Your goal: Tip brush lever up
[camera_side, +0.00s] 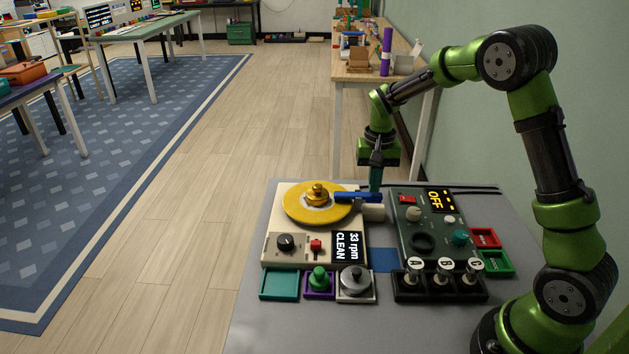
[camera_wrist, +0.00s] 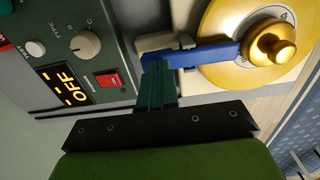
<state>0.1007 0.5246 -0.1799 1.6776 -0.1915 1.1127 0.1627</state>
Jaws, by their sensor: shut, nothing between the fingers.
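The brush lever is a blue bar (camera_side: 357,197) on the cream record-cleaning machine (camera_side: 277,222). It lies roughly level, reaching from a cream block (camera_side: 373,213) over the yellow disc (camera_side: 302,209) toward the gold knob (camera_side: 317,192). In the wrist view the blue bar (camera_wrist: 205,54) runs from the fingertips to the gold knob (camera_wrist: 270,46). My gripper (camera_side: 376,186) is shut and empty, pointing down at the bar's block end. In the wrist view its dark green fingertips (camera_wrist: 158,66) overlap that end; I cannot tell whether they touch.
A green control box (camera_side: 425,225) reading OFF stands close to the right of my gripper. In front are jars A, B and C in a black rack (camera_side: 440,290), a teal tray (camera_side: 279,284), a green knob (camera_side: 320,279) and a silver round weight (camera_side: 355,280). The grey table's front is clear.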

